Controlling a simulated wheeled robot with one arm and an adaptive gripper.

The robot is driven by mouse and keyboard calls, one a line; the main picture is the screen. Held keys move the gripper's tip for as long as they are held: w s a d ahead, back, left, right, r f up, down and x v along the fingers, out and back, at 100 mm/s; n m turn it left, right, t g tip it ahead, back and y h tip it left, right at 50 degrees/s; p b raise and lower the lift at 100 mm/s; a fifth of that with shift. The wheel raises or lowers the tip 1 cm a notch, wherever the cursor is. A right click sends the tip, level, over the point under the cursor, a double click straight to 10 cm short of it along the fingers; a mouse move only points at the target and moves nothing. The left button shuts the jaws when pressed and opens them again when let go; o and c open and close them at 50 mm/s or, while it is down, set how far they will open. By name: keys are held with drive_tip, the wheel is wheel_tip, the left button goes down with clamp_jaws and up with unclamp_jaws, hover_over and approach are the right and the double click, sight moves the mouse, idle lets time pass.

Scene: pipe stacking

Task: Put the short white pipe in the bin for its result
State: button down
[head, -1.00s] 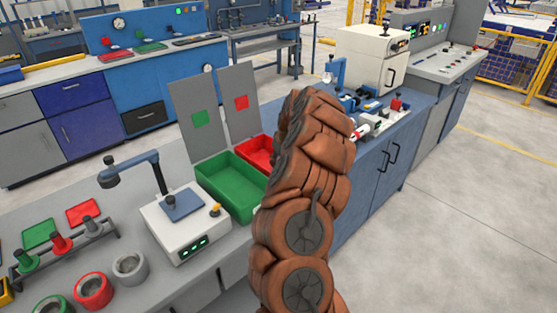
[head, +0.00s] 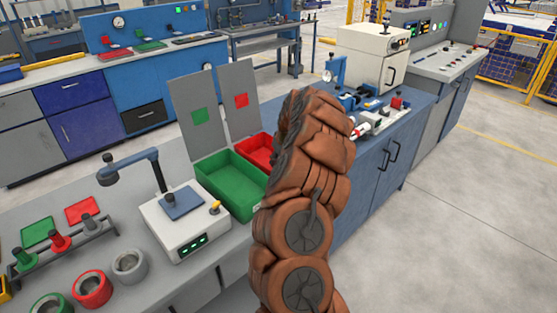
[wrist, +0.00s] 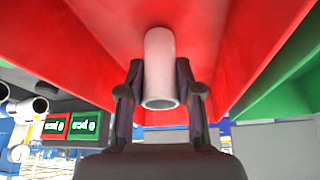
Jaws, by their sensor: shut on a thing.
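The short white pipe (wrist: 160,70) is in the wrist view, its open end toward the camera. My gripper (wrist: 159,78) is shut on it, one dark finger on each side. The pipe is in front of the inside of the red bin (wrist: 85,30); whether it touches the bin floor I cannot tell. The green bin (wrist: 285,75) is at the right of the wrist view. In the head view, the red bin (head: 256,149) is partly covered by my arm, beside the green bin (head: 232,186). The gripper and pipe are hidden there behind my arm.
A white device with a blue plate (head: 183,203) is left of the green bin. Red and green signs (wrist: 70,125) show upside down in the wrist view.

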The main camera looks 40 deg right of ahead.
drive_tip(key=shift+f, duration=0.15)
drive_tip(key=c, duration=0.7)
unclamp_jaws()
drive_tip(key=v, duration=1.2)
drive_tip(key=shift+a, duration=0.1)
